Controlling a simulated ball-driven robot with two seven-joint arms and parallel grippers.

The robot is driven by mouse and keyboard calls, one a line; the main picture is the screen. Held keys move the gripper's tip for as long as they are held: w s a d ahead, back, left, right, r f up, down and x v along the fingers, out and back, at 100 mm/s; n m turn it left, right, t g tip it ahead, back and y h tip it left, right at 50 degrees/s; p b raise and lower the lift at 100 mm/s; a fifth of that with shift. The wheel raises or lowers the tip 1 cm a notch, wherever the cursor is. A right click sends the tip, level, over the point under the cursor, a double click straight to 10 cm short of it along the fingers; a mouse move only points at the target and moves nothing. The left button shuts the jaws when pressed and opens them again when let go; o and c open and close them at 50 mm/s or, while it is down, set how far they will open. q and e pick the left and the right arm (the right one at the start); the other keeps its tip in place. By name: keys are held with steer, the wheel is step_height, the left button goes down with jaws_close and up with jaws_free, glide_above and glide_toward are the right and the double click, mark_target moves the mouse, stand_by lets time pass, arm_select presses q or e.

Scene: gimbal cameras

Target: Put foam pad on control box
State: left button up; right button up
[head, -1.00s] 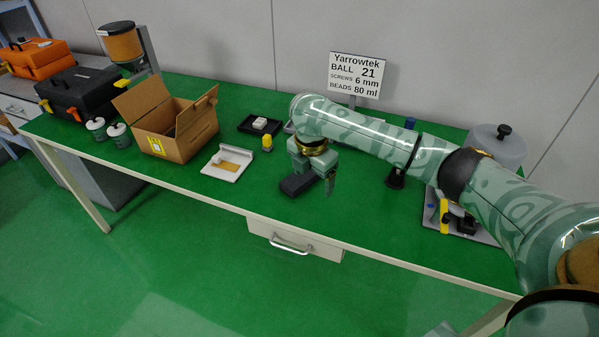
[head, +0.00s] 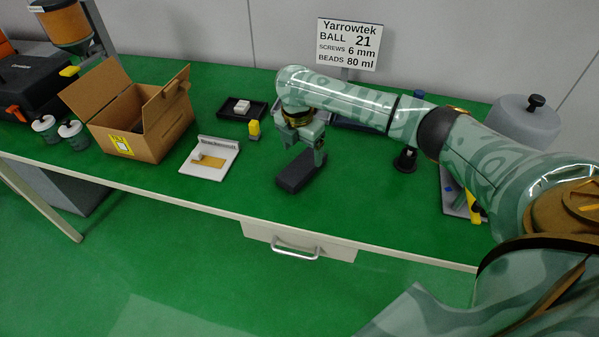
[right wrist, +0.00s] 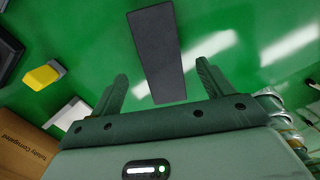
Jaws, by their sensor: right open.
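A dark grey, long flat block (head: 298,172), which looks like the foam pad, lies on the green table. It also shows in the right wrist view (right wrist: 157,50). My right gripper (head: 304,142) is above its far end, open and empty. In the right wrist view my two fingers (right wrist: 161,80) point towards the block, one on each side of its near end. The gap in height cannot be told. No thing is clearly marked as a control box, so I cannot tell which one it is. My left gripper is not in view.
Left of the block are a white tray (head: 232,146) with a tan piece, a small yellow-topped item (head: 254,130), a black tray (head: 228,112) and an open cardboard box (head: 172,135). A grey lidded pot (head: 525,125) stands at right. Clear table lies around the block.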

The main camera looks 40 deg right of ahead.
mark_target(302, 165)
steer(key=shift+f, duration=0.25)
steer(key=shift+s+f, duration=0.1)
steer(key=shift+f, duration=0.2)
step_height(302, 165, down, 5)
steer(key=b, duration=0.3)
steer(key=shift+r+b, duration=0.1)
steer(key=shift+b, duration=0.25)
steer(key=shift+r, duration=0.25)
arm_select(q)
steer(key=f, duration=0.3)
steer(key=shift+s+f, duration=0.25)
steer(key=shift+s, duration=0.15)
arm_select(e)
steer(key=c, duration=1.1)
